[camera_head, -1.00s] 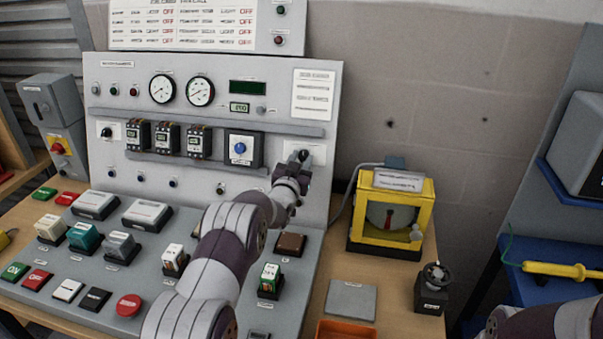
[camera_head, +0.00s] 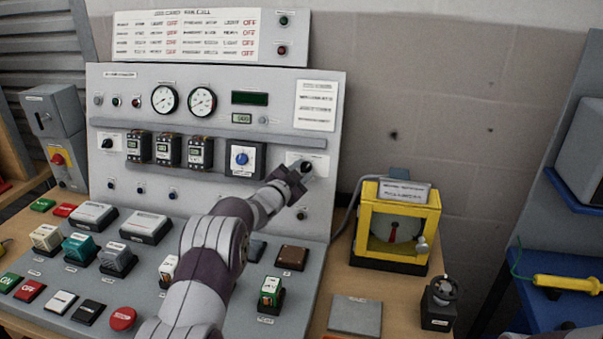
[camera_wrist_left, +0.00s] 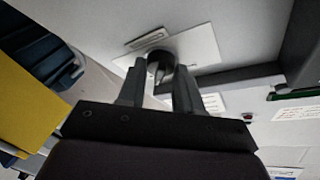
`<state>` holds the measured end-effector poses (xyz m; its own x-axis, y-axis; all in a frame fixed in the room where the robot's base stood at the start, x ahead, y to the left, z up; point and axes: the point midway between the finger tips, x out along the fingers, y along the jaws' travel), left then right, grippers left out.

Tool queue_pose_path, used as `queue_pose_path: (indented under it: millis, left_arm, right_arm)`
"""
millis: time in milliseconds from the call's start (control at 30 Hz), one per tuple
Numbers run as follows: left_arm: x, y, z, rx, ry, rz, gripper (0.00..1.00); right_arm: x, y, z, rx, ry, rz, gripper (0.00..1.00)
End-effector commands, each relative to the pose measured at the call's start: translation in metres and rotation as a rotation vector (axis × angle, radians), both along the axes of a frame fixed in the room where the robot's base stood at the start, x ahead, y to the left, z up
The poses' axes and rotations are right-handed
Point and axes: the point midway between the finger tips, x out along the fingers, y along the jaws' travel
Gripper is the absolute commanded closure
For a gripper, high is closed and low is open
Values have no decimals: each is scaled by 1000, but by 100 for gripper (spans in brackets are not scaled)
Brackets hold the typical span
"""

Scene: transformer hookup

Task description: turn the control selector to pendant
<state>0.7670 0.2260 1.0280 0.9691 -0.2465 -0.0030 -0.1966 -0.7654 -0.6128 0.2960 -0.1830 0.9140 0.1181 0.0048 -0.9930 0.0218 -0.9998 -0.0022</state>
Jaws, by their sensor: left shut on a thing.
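A black selector knob (camera_head: 307,168) sits on a white plate at the right side of the grey control panel (camera_head: 250,82). My left gripper (camera_head: 299,173) reaches it from below left, and its dark body partly covers the plate. In the left wrist view the round black knob (camera_wrist_left: 160,63) is between the two fingertips of my left gripper (camera_wrist_left: 165,72), which are shut on it. The plate's lettering is too small to read, so I cannot tell the marked position. My right gripper is out of view.
A blue knob (camera_head: 241,158) and black breakers (camera_head: 168,150) are left of my gripper. Another black selector (camera_head: 107,143) is at the panel's far left. My left arm passes over the sloped desk of buttons. A yellow-framed device (camera_head: 399,222) stands right of the panel.

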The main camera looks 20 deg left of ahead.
Motion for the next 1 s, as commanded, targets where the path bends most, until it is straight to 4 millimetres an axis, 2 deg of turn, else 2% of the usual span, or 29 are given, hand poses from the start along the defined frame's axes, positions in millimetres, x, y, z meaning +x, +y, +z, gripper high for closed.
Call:
queue_pose_path:
  millis: [367, 400, 467, 833, 933, 1000]
  left_arm:
    - [0, 0, -1, 4, 2, -2, 96]
    - [0, 0, -1, 3, 1, -1, 59]
    - [0, 0, -1, 3, 1, -1, 41]
    - [-5, 1, -1, 3, 1, -1, 41]
    - [-19, 5, -1, 2, 1, -1, 41]
    - [-37, 10, -2, 3, 2, 1, 41]
  right_arm:
    - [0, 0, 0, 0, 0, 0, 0]
    - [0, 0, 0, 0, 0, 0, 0]
    - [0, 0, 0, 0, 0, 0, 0]
    - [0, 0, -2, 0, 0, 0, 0]
    - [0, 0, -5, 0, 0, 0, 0]
    - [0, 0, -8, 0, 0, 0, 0]
